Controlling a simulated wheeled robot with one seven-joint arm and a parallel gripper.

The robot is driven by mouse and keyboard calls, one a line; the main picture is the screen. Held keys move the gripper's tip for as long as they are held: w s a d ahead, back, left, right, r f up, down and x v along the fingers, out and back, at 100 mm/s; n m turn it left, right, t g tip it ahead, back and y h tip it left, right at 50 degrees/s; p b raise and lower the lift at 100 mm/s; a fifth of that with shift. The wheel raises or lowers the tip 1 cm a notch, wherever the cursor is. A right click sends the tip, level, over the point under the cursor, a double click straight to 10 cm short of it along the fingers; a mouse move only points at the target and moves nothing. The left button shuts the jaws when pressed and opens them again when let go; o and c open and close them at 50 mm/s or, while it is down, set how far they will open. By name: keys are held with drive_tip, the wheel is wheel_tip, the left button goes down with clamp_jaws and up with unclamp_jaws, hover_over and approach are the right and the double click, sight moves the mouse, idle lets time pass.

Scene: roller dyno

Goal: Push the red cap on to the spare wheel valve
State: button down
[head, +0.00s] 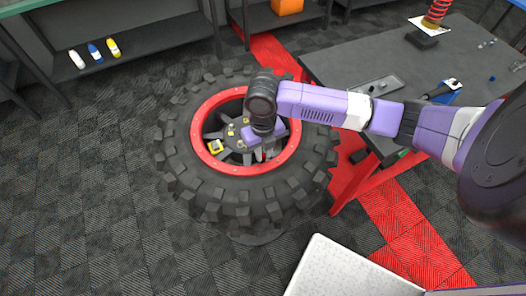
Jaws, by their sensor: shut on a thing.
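The spare wheel (180,185) lies flat on the floor, with a black knobbly tyre, a red rim ring (213,108) and dark spokes. My gripper (263,152) points down over the right front part of the rim, inside the red ring. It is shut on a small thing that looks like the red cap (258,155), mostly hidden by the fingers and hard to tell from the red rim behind. The valve cannot be made out; it is too small or hidden by my gripper. Whether cap and valve touch cannot be told.
A grey workbench (350,62) with red legs stands close on the right, tools on top. A shelf (150,40) with several bottles is at back left. The floor at left is clear.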

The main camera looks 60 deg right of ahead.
drive_tip(key=c, duration=1.3)
unclamp_jaws()
drive_tip(key=shift+r+b, duration=0.45)
drive_tip(key=shift+r, duration=3.45)
